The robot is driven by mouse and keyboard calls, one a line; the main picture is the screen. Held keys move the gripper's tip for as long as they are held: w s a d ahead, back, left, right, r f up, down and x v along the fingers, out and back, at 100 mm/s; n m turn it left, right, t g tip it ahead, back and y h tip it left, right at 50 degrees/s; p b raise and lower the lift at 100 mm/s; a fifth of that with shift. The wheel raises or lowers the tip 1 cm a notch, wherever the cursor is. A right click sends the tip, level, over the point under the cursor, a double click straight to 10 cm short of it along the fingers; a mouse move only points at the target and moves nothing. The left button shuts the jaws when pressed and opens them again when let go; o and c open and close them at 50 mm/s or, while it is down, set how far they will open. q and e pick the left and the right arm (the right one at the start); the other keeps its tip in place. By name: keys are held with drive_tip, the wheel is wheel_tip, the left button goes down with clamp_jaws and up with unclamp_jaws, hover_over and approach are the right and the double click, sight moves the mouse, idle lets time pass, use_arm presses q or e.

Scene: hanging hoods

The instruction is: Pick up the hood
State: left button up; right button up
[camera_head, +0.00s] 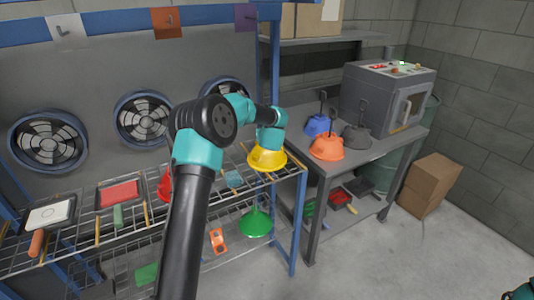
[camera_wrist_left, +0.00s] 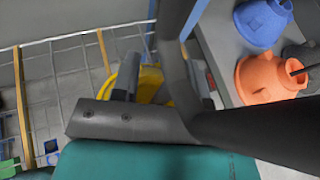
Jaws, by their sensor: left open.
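A yellow hood (camera_head: 267,160) is at the right end of the upper wire rack. My left gripper (camera_head: 268,146) is directly above it, pointing down and overlapping its top. In the left wrist view the yellow hood (camera_wrist_left: 153,88) shows partly between and behind the open fingers of the left gripper (camera_wrist_left: 165,78). Whether the fingers touch it is hidden. An orange hood (camera_head: 327,148), a blue hood (camera_head: 318,125) and a grey hood (camera_head: 357,138) stand on the table to the right. A green hood (camera_head: 257,223) is lower down, and a red hood (camera_head: 165,186) is partly behind my arm.
The wire rack (camera_head: 130,228) also holds a red-topped tray (camera_head: 120,194) and a white-topped tray (camera_head: 50,214). A blue post (camera_head: 299,225) stands at its right end. A grey oven-like machine (camera_head: 385,98) is on the table. Cardboard boxes (camera_head: 430,185) stand on the right floor.

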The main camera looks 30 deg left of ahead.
use_arm(q)
clamp_jaws()
idle(0.3)
idle(0.4)
